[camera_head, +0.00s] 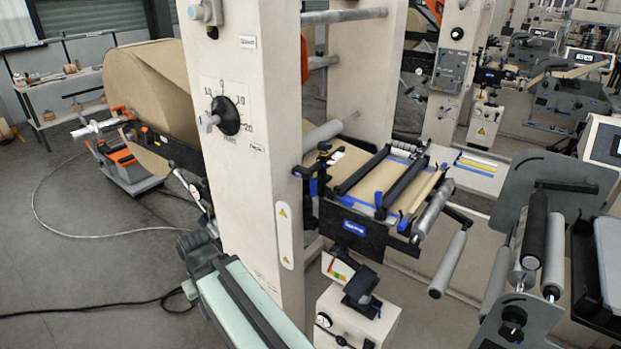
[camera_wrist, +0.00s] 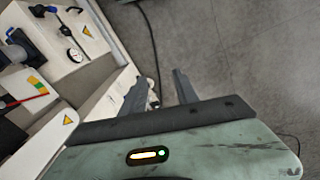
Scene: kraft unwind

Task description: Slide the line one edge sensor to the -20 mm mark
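A white column (camera_head: 250,190) carries a black pointer knob (camera_head: 226,115) on a plate with a millimetre scale. Several scale marks show, but I cannot read the setting surely. Beside the column, a web-guide frame (camera_head: 355,225) holds brown paper between rollers. A small black-and-blue unit (camera_head: 324,160) at its left end may be the edge sensor; I cannot tell which line it belongs to or its mark. My gripper (camera_wrist: 162,84) is open, its two dark fingers apart over grey floor. A small pale part shows between them, not clearly gripped.
A large brown paper roll (camera_head: 155,85) stands behind the column. A white box (camera_head: 355,315) with a gauge is below the guide frame; a similar box (camera_wrist: 75,40) shows at left in the wrist view. Cables cross the open floor at left.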

